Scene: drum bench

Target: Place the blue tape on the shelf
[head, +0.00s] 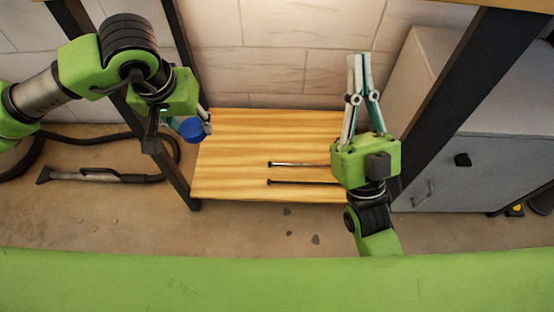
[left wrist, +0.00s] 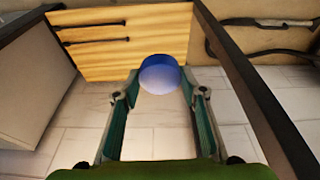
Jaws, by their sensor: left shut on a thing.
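The blue tape (head: 191,129) is a short round roll, held in the air at the left edge of the wooden shelf board. My left gripper (head: 200,124) is shut on it; the gripper's own body partly covers the fingers in the head view. In the left wrist view the blue tape (left wrist: 162,76) sits between the two fingertips. The shelf (head: 235,150) is a light wooden board between dark posts, and it also shows in the left wrist view (left wrist: 150,40). My right gripper (head: 359,58) points away over the shelf's right end, with nothing seen in it; its finger gap is unclear.
Two thin dark rods (head: 300,183) lie on the shelf's right part; its left part is bare. A dark post (head: 172,150) stands by the left gripper. A grey cabinet (head: 450,165) stands at right. A vacuum hose and nozzle (head: 95,176) lie on the floor at left.

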